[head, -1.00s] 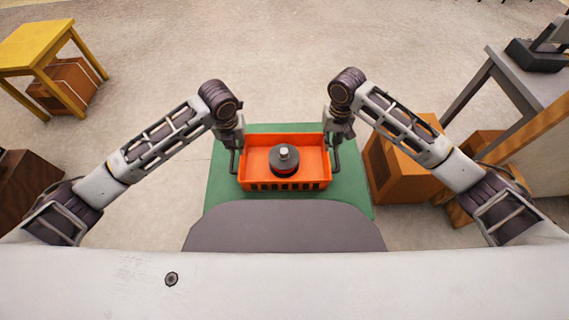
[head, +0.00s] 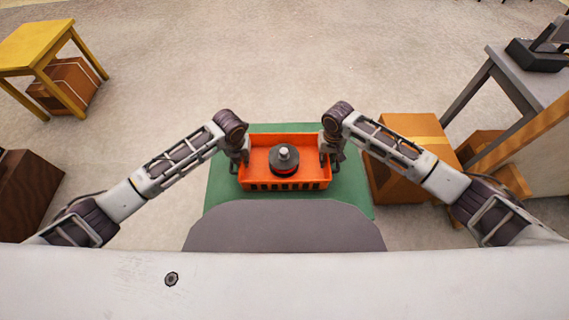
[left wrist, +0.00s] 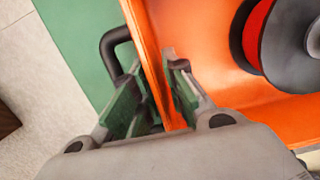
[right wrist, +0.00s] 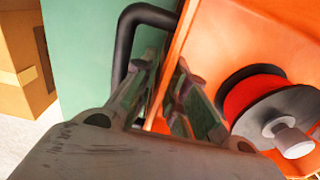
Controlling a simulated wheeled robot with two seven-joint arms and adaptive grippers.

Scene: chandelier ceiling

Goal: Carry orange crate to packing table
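The orange crate (head: 258,182) sits on a green surface (head: 350,205) in front of me. It holds a dark round spool with a red band (head: 285,160). My left gripper (head: 241,160) is at the crate's left wall, also in the left wrist view (left wrist: 155,90); its fingers stand apart on either side of the wall. My right gripper (head: 328,158) is likewise at the right wall, also in the right wrist view (right wrist: 165,90), with fingers apart around the wall. A black handle shows beside each wall. I cannot tell which table is the packing table.
A yellow table (head: 35,45) stands at the far left with a brown box (head: 65,85) under it. A grey table (head: 510,75) with a dark device is at the right. Cardboard boxes (head: 405,150) stand right of the green surface. The floor beyond the crate is clear.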

